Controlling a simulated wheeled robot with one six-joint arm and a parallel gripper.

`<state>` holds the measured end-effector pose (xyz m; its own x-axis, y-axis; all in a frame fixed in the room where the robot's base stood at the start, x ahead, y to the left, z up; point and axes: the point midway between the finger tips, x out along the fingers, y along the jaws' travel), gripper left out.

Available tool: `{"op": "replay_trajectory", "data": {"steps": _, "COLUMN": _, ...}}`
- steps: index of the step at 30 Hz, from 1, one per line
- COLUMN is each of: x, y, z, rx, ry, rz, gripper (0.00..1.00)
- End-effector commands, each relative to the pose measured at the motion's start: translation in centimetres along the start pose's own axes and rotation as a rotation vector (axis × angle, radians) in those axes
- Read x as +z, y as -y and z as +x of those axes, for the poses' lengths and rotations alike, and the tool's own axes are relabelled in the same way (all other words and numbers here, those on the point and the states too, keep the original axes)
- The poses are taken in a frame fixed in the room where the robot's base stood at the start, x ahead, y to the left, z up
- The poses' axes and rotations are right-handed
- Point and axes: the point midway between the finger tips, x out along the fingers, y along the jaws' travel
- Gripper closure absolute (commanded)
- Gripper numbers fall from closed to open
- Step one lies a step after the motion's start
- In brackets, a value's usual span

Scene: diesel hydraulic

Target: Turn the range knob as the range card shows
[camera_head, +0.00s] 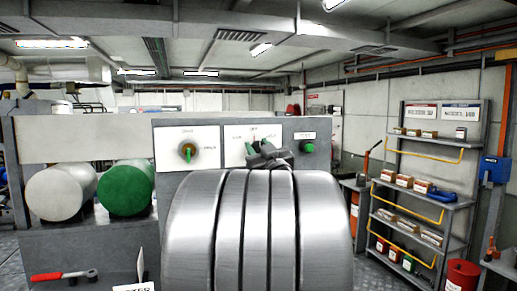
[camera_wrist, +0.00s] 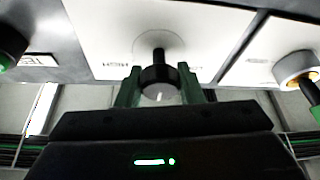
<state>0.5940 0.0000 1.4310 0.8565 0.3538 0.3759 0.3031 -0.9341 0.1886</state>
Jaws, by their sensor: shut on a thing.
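The range knob (camera_wrist: 158,78) is a dark round knob with a short stem and a white mark on its face, on a white plate (camera_wrist: 190,30). My gripper (camera_wrist: 159,88) has its two green fingers on either side of the knob and is shut on it. In the head view my gripper (camera_head: 264,152) is at the middle white plate (camera_head: 233,140) and hides most of the knob.
A green button (camera_head: 307,148) sits on the right. A green cylinder (camera_head: 126,187) and a red-handled tool (camera_head: 62,276) are at left. Shelves (camera_head: 420,200) with boxes stand at far right.

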Motion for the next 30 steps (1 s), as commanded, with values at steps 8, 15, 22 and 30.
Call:
{"op": "replay_trajectory", "data": {"steps": 8, "x": 0.09, "y": 0.10, "z": -0.04, "rx": 0.037, "ry": -0.001, "rz": 0.092, "gripper": 0.89}}
{"op": "replay_trajectory", "data": {"steps": 15, "x": 0.15, "y": 0.17, "z": -0.09, "rx": 0.109, "ry": -0.003, "rz": 0.270, "gripper": 0.89}}
{"op": "replay_trajectory", "data": {"steps": 22, "x": 0.19, "y": 0.17, "z": -0.09, "rx": 0.191, "ry": -0.002, "rz": 0.472, "gripper": 0.89}}
{"op": "replay_trajectory", "data": {"steps": 30, "x": -0.14, "y": 0.04, "z": 0.08, "rx": 0.273, "ry": 0.000, "rz": 0.670, "gripper": 0.89}}
